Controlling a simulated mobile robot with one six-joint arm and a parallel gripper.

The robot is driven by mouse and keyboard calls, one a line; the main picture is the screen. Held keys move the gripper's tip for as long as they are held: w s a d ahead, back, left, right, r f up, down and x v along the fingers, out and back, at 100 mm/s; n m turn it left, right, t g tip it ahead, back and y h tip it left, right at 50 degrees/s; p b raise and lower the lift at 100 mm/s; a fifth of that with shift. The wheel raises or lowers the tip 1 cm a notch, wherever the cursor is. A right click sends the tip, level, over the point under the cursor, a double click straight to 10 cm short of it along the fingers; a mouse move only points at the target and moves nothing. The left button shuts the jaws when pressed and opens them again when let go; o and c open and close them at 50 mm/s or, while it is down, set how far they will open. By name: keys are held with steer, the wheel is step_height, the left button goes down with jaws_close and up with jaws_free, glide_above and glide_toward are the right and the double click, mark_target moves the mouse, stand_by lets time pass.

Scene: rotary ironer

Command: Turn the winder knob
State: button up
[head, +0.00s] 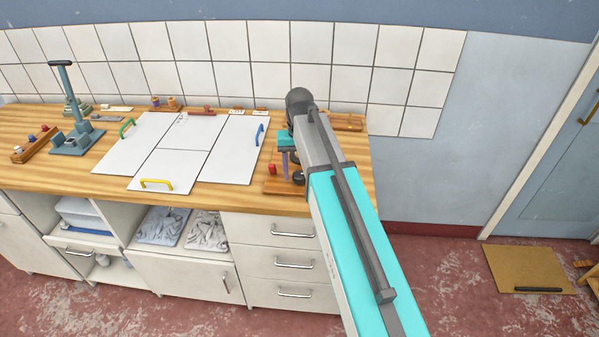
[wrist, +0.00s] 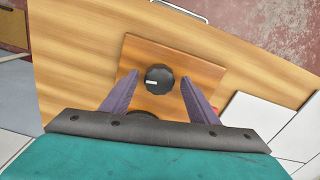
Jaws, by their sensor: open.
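The winder knob (wrist: 159,78) is round and black with a white mark on its top. It is mounted on a small wooden board (wrist: 193,73) on the worktop. My gripper (wrist: 159,74) is open, its two purple fingers pointing at the board, one on each side of the knob with gaps between. I cannot tell how far above the board the fingertips are. In the head view my gripper (head: 289,160) is over the board (head: 285,188) at the right end of the worktop, and the dark knob (head: 298,178) shows beside the arm. My arm hides part of the board.
White panels with green, yellow and blue handles (head: 182,148) lie left of the board. A small red block (head: 272,168) is close to my gripper. A grey press-like stand (head: 72,125) is far left. A tiled wall (head: 220,65) runs behind. Drawers (head: 285,262) are below.

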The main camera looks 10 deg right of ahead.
steer(key=c, duration=1)
steer(key=shift+c, duration=0.2)
steer(key=shift+n, duration=0.5)
steer(key=n, duration=0.3)
steer(key=shift+n, duration=0.3)
steer(key=n+p, duration=0.1)
steer(key=n, duration=0.9)
steer(key=shift+n, duration=2.6)
